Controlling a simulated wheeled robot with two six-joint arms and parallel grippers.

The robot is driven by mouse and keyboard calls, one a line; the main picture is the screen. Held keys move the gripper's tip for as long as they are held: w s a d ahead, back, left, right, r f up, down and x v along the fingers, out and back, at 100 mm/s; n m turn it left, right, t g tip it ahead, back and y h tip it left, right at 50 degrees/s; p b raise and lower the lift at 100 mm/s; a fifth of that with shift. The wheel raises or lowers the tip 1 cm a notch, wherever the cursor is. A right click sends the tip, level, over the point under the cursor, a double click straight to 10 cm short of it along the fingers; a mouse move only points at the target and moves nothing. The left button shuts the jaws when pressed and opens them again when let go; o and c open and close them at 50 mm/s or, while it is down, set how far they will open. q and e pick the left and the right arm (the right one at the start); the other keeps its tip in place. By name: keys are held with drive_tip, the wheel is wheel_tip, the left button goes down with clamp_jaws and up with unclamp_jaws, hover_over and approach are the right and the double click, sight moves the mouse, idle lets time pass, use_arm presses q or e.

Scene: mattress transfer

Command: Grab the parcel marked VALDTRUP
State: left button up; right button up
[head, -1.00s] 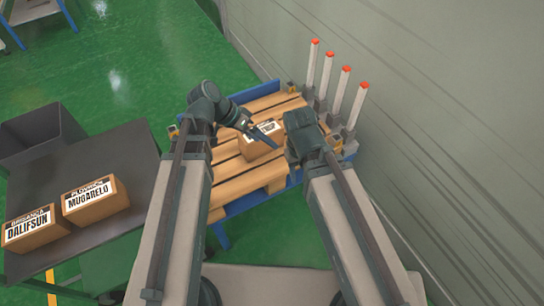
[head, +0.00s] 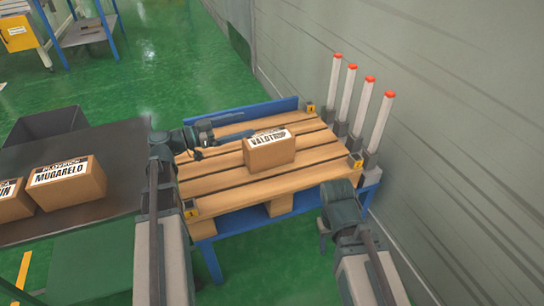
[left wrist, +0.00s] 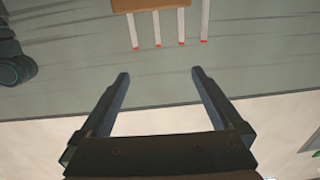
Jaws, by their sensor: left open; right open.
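The VALDTRUP parcel (head: 270,154), a brown box with a white label partly readable as "VALDT", sits upright on the wooden pallet (head: 225,181) in the head view. My left gripper (head: 246,124) is open and empty. Its fingers point right, above the pallet's left part, just left of the parcel's upper edge. In the left wrist view its two fingers (left wrist: 158,73) are spread with nothing between them. A brown piece (left wrist: 140,5) shows at that view's top edge; I cannot tell if it is the parcel. My right gripper (head: 323,237) is open, apart from the parcel at the pallet's front right.
A dark table (head: 110,150) at left holds the MUGARELO parcel (head: 66,185) and another parcel (head: 12,203), cut off by the frame. Behind is a grey bin (head: 48,123). White red-tipped posts (head: 346,97) stand along the pallet's right, near the wall (head: 460,110).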

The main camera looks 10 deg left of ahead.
use_arm(q)
drive_tip(key=b, duration=0.9)
approach(264, 138)
drive_tip(key=shift+w+d+f, duration=0.6)
drive_tip(key=shift+w+d, duration=0.15)
drive_tip(key=shift+d, duration=0.2)
drive_tip(key=shift+r+p+x, duration=0.25)
drive_tip(key=shift+p+x, duration=0.25)
drive_tip(key=shift+x, duration=3.3)
clamp_jaws()
